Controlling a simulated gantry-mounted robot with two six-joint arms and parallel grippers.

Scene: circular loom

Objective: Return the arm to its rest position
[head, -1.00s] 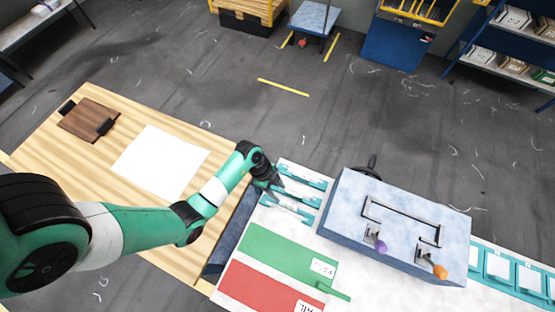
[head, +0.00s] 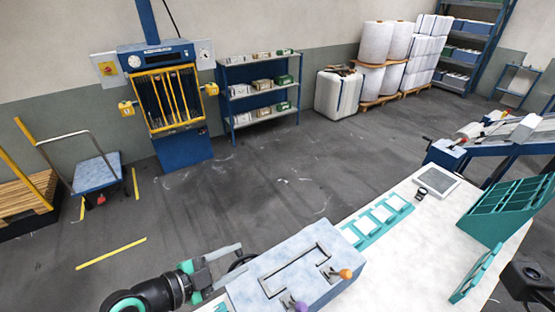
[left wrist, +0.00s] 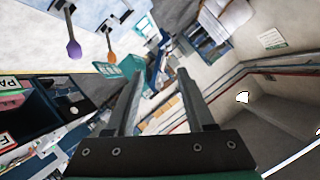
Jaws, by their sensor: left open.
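My left gripper (head: 230,265) is at the lower left of the head view, beside the left end of the blue-grey box (head: 262,265) with slotted top and levers. Its two grey fingers stand apart with nothing between them. In the left wrist view the fingers of my left gripper (left wrist: 160,80) are also spread and empty. The purple lever knob (left wrist: 74,49) and orange lever knob (left wrist: 110,57) show there at upper left, apart from the fingers. Most of my left arm is out of the head view.
A white worktop (head: 400,235) carries a teal slotted strip (head: 378,218), a small grey panel (head: 437,181) and a teal rack (head: 505,210). A blue press (head: 165,100), a shelf (head: 260,90) and a cart (head: 95,172) stand behind. The floor between is mostly clear.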

